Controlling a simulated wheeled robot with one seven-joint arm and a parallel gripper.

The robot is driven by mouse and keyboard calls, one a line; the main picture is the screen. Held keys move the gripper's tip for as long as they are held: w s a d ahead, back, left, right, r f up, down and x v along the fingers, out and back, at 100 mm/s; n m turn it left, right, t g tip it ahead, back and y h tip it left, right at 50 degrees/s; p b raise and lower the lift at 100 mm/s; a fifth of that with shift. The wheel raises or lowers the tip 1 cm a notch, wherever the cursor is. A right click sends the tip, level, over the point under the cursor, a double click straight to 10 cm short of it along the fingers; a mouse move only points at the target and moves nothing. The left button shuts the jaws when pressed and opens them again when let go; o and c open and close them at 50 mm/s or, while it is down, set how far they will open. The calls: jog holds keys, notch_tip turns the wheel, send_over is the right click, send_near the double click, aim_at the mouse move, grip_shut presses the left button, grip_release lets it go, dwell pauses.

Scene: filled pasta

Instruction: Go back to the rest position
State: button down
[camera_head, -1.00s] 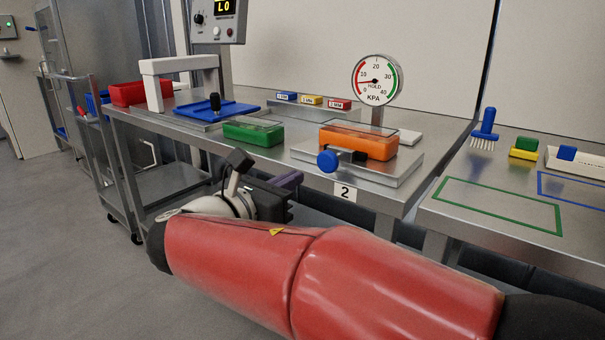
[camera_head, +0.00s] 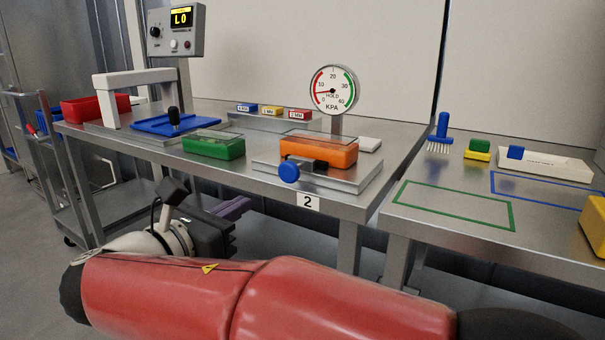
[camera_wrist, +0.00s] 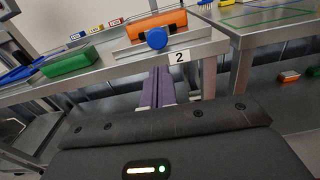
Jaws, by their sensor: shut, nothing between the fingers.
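My gripper (camera_head: 232,207) is at the lower left of the head view, on the end of my folded red arm. Its purple fingers are together and empty. They also show in the wrist view (camera_wrist: 158,88), pointing toward the front edge of the steel table marked 2. The fingers are in front of and below the tabletop, apart from everything on it. Part of the gripper is hidden behind its own dark body and the wrist.
On the steel table (camera_head: 235,172) stand a green box (camera_head: 214,146), an orange box (camera_head: 318,152) in a fixture with a blue knob, a gauge (camera_head: 333,91) and a blue tray (camera_head: 165,126). A second table (camera_head: 450,180) stands at right. Open floor lies at left.

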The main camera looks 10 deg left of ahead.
jog(key=s+d+f+m+g, duration=0.1)
jog(key=d+f+m+g, duration=0.25)
jog(key=d, duration=0.55)
jog(key=d+f+m+g, duration=0.3)
jog(key=d+m, duration=0.2)
jog(key=d, duration=0.3)
jog(key=s+d+f+m+g, duration=0.1)
jog(key=d+f+m+g, duration=0.3)
jog(key=d, duration=0.5)
jog(key=s+d+f+m+y, duration=0.3)
jog(key=s+f+m, duration=0.1)
jog(key=m, duration=0.5)
jog(key=s+d+f+m+y, duration=0.3)
jog(key=s+f+m+y, duration=0.1)
jog(key=s+m, duration=0.3)
jog(key=shift+s+m, duration=0.15)
jog(key=shift+m, duration=1.1)
jog(key=shift+d, duration=0.15)
